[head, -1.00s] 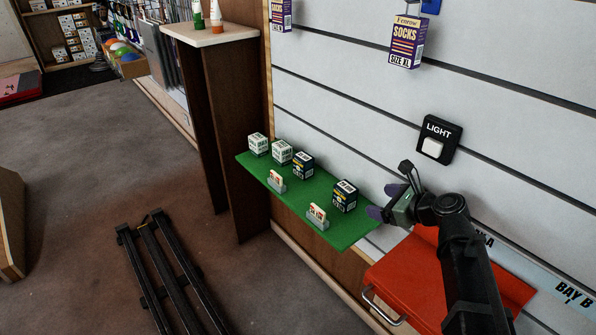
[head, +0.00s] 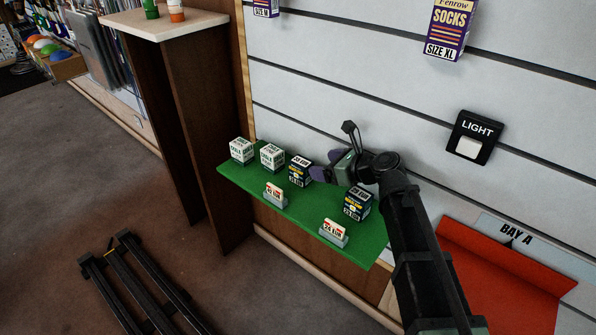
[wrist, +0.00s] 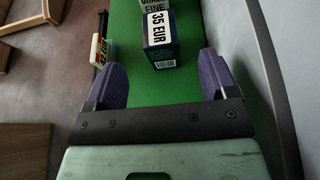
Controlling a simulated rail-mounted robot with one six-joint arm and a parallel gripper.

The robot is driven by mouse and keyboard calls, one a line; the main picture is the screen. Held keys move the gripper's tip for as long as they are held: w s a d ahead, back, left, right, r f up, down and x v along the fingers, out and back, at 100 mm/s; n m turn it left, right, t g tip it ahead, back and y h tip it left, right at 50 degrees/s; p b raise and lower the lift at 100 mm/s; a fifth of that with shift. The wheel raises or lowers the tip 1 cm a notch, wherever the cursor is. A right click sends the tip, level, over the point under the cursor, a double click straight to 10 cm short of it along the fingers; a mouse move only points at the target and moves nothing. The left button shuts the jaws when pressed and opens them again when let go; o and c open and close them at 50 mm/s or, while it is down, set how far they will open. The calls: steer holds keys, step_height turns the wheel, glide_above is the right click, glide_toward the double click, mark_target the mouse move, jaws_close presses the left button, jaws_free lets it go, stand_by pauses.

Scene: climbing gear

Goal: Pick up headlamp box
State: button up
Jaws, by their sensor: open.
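Two dark navy boxes stand upright on the green shelf (head: 350,240); their small print is hard to read, so I cannot tell for sure which is the headlamp box. The left navy box (head: 299,171) stands beside the white chalk boxes; the right navy box (head: 357,204) is partly hidden by my arm. My gripper (head: 322,168) is open and empty, just right of the left navy box. In the wrist view, that navy box (wrist: 161,50) with a "35 EUR" label lies ahead, between the lines of the purple fingers (wrist: 163,76), not gripped.
Two white-and-green chalk boxes (head: 271,158) stand left of the navy boxes. Price cards in holders, left (head: 275,195) and right (head: 334,232), line the shelf's front edge. The slatted wall (head: 320,110) rises close behind. A light switch (head: 473,138) is on it.

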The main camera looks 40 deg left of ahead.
mark_target(304, 163)
steer(key=b+x, duration=0.3)
steer(key=x, duration=0.6)
steer(key=shift+s, duration=0.1)
steer(key=c, duration=1.1)
